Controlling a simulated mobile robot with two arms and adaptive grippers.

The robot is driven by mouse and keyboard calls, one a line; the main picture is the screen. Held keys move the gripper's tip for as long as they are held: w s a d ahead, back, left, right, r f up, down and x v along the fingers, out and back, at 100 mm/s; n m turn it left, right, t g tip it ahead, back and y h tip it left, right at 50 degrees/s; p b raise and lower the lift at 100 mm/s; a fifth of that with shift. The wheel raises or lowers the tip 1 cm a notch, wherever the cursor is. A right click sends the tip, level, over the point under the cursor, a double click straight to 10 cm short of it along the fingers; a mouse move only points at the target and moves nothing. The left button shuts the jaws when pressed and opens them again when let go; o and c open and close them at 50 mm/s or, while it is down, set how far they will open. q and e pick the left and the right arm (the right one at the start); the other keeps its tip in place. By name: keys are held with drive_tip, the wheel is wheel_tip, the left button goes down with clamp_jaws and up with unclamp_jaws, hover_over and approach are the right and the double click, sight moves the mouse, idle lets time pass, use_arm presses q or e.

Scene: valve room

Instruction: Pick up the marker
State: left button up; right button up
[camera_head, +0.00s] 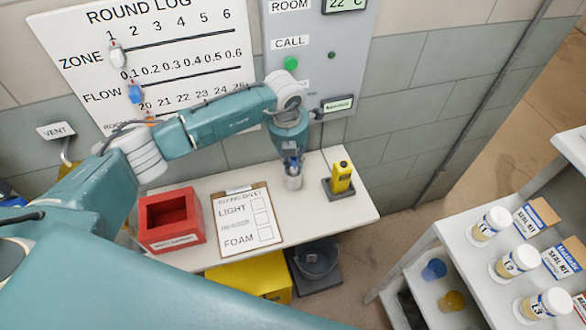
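My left gripper (291,158) points down over a small grey cup (294,181) on the white table (325,213). The fingertips are small and dark at the cup's mouth, and I cannot tell whether they are open or shut. I cannot make out a marker; one in the cup or between the fingers would be hidden by the gripper. A clipboard sheet (246,222) with LIGHT and FOAM lines and check boxes lies left of the cup. My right gripper is not in view.
A red open box (170,220) stands at the table's left, and a yellow device (341,177) in a dark holder at the right. A wall panel (318,60) and the ROUND LOG board (165,50) are behind. A shelf with white jars (491,224) is at right.

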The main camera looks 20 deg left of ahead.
use_arm(q)
drive_tip(key=shift+c, duration=0.5)
drive_tip(key=shift+d+r+b, duration=0.1)
drive_tip(key=shift+r+b, duration=0.05)
drive_tip(key=shift+b, duration=0.35)
drive_tip(key=shift+s+r+b, duration=0.1)
drive_tip(key=shift+r+b, duration=0.2)
drive_tip(key=shift+b, duration=0.05)
wheel_tip(320, 180, up, 6)
drive_tip(key=b, duration=0.3)
drive_tip(key=s+d+b, duration=0.3)
drive_tip(key=s+d, duration=0.2)
drive_tip(key=s, duration=0.3)
drive_tip(key=s+d+b, duration=0.3)
drive_tip(key=s+d, duration=0.3)
drive_tip(key=s, duration=0.2)
drive_tip(key=shift+s, duration=0.2)
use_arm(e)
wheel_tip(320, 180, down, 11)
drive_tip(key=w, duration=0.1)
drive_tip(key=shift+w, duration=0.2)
use_arm(q)
drive_tip(key=shift+r, duration=0.1)
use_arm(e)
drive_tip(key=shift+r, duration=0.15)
